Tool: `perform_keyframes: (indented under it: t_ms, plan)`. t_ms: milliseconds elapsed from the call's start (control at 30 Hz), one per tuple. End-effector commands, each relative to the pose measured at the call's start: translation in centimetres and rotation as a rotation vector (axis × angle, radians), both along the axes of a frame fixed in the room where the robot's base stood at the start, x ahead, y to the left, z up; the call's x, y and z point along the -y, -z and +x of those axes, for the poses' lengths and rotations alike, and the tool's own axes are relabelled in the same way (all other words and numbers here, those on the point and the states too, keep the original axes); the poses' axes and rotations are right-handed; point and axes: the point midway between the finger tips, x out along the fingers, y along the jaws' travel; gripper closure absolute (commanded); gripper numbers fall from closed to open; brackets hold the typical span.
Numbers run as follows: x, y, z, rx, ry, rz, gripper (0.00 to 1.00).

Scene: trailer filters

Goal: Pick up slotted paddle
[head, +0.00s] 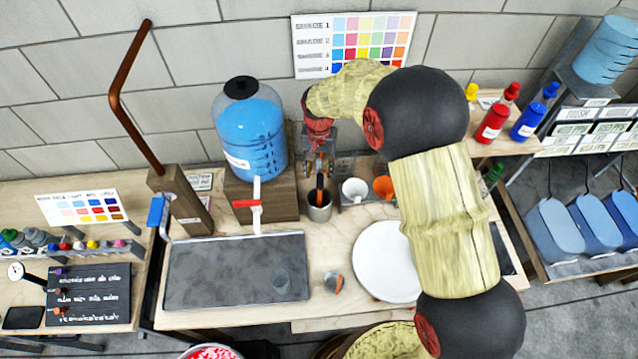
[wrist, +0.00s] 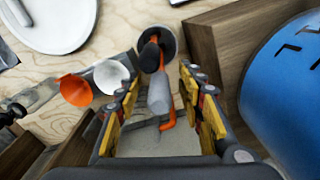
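A grey cup (head: 319,206) stands on the wooden counter, with a dark and an orange utensil upright in it. In the wrist view, the cup (wrist: 146,62) holds a utensil with a thick grey handle (wrist: 158,95) and one with a thin orange handle (wrist: 168,118). Their lower ends are hidden in the cup, so I cannot tell which is the slotted paddle. My gripper (head: 320,168) is above the cup, pointing down. In the wrist view, its fingers (wrist: 160,103) are apart, with the handles between them; neither finger visibly presses on a handle.
A blue water jug (head: 250,135) on a wooden block stands close left of the gripper. White (head: 355,190) and orange (head: 384,187) funnels are close on the right. A white plate (head: 385,265) and a dark mat (head: 215,270) lie in front.

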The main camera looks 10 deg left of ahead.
Motion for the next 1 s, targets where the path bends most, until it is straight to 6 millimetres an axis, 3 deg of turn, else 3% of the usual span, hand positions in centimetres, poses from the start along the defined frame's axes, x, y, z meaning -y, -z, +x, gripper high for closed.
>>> perform_keyframes:
  t_ms: [100,767,1000]
  plan:
    - [-0.01,-0.05,0.0,0.0,0.0,0.0,0.63]
    - [-0.01,-0.09,0.01,0.0,0.0,0.0,1.0]
    - [-0.01,-0.1,0.01,0.0,0.0,0.0,1.0]
